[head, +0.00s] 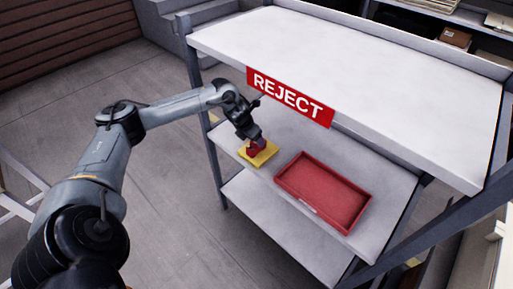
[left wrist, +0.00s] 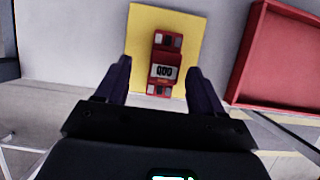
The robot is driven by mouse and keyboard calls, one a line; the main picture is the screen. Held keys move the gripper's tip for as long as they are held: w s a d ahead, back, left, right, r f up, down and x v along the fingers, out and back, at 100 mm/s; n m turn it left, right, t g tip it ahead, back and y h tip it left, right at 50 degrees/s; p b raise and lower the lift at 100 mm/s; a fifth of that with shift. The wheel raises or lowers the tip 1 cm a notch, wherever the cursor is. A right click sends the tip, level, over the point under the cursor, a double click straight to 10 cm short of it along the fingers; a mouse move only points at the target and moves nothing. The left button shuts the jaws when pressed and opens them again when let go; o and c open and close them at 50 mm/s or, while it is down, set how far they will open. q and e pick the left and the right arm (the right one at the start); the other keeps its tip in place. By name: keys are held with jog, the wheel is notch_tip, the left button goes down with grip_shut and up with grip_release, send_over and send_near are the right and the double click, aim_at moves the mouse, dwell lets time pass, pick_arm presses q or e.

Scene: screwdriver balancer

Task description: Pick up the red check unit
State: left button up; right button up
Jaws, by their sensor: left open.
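My left gripper (left wrist: 158,80) is open, with one finger on each side of the lower part of the unit in the left wrist view. In the head view my left gripper (head: 256,141) is just over the unit. I cannot tell whether the fingers touch it. My right gripper is not in view.
A red tray (head: 345,207) sits to the right on the same shelf (head: 285,147); its wall (left wrist: 250,50) shows in the left wrist view. The top shelf (head: 375,65), with a red REJECT sign (head: 289,97) on its front edge, overhangs the middle one. A lower shelf (head: 270,223) looks empty.

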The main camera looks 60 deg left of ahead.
pick_arm(q)
jog(key=x, duration=0.4)
jog(key=shift+w+d+f+b, duration=0.1)
jog(key=shift+d+f+b, duration=0.05)
jog(key=shift+d+b, duration=0.2)
jog(key=shift+w+a+f, duration=0.1)
jog(key=shift+w+f, duration=0.15)
jog(key=shift+f, duration=0.25)
jog(key=c, duration=1.2)
jog(key=shift+o, duration=0.2)
jog(key=shift+r, duration=0.15)
